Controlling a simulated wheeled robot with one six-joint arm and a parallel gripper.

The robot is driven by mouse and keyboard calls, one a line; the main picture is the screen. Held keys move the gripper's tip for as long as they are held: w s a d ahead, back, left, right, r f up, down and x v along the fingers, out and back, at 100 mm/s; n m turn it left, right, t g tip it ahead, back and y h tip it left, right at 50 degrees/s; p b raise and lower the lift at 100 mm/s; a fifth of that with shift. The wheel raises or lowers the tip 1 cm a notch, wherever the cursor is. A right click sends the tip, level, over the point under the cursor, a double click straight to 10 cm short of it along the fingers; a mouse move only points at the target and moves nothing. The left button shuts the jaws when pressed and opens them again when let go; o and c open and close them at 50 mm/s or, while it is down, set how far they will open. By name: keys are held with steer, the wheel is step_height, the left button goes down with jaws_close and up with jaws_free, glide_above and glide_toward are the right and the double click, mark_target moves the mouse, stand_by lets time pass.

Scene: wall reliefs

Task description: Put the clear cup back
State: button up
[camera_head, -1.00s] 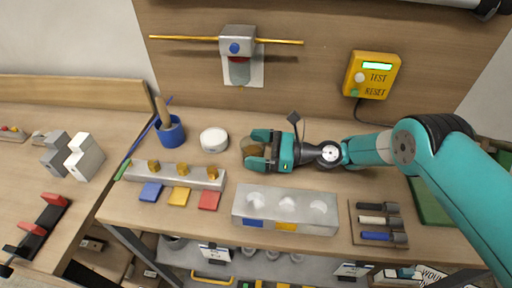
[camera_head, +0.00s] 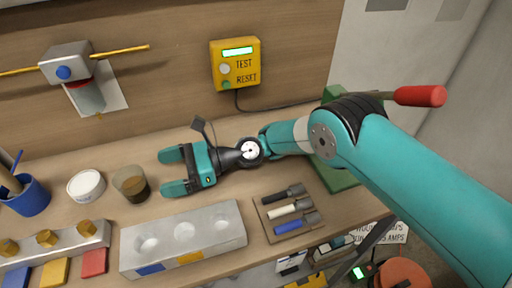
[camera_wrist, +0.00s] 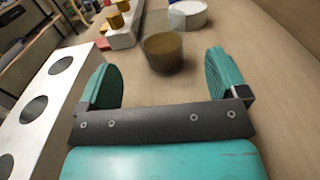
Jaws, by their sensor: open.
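The clear cup (camera_head: 131,184) stands upright on the bench with brown contents in it. It also shows in the wrist view (camera_wrist: 164,56), just ahead of the fingers. My gripper (camera_head: 168,172) is open and empty, low over the bench to the right of the cup. In the wrist view my gripper (camera_wrist: 162,78) has its two teal fingers spread wide, with the cup beyond their tips and apart from them. A grey block (camera_head: 215,222) with round hollows lies in front of the gripper; its hollows look empty.
A white round container (camera_head: 86,185) stands close left of the cup. A blue pot (camera_head: 29,197) and a rail with brass knobs (camera_head: 74,236) lie farther left. A tool tray (camera_head: 273,222) is right of the block. A yellow test box (camera_head: 236,64) hangs on the back wall.

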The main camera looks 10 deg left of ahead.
steer(key=w+d+r+n+t+h, duration=0.2)
steer(key=w+d+r+n, duration=0.15)
steer(key=r, duration=0.35)
steer(key=w+d+r+n+t+h, duration=0.1)
steer(key=d+r+n+t+h, duration=0.35)
steer(key=d+r+n, duration=0.6)
steer(key=s+d+n+h, duration=0.1)
steer(key=s+d, duration=0.4)
steer(key=d, duration=0.3)
steer(key=s+d+r+n+t+h, duration=0.1)
steer(key=s+d+n+h, duration=0.1)
steer(key=s+d, duration=0.3)
steer(key=s+d+n+t+h, duration=0.1)
steer(key=s+d, duration=0.4)
steer(key=d, duration=0.8)
steer(key=shift+s+r+n+h, duration=0.25)
steer(key=shift+n+h, duration=0.3)
steer(key=shift+n, duration=0.15)
steer(key=shift+d, duration=0.1)
